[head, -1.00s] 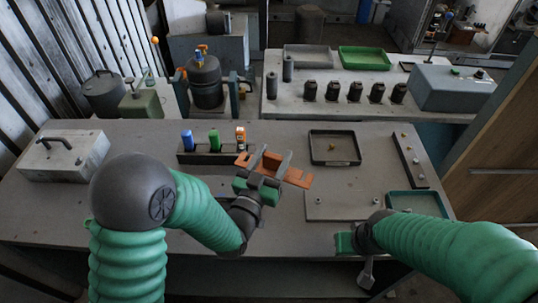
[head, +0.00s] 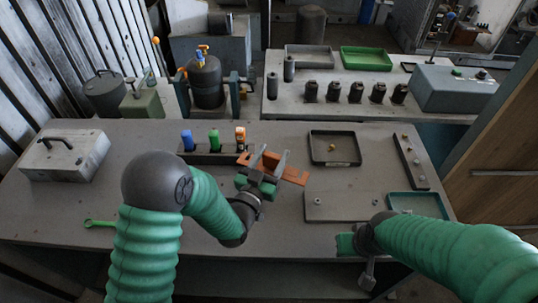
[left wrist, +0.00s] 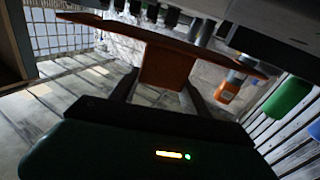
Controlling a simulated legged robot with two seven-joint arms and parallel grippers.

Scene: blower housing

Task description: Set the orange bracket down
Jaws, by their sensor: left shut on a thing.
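The orange bracket (head: 293,174) is in the jaws of my left gripper (head: 270,159), over the middle of the table behind the left hand. In the left wrist view the bracket (left wrist: 166,66) spans the picture as a long flat bar, its middle tab between the two dark fingers (left wrist: 158,92). The head view does not show clearly whether the bracket touches the table. My right gripper (head: 358,262) is near the table's front edge, away from the bracket; its jaws are too unclear to read.
A dark rack (head: 222,157) with blue, green and orange items stands just behind and left of the bracket. A grey plate (head: 335,208) and a black tray (head: 335,148) lie to the right. A green wrench (head: 100,223) lies front left. Bare table (head: 135,150) shows left of the rack.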

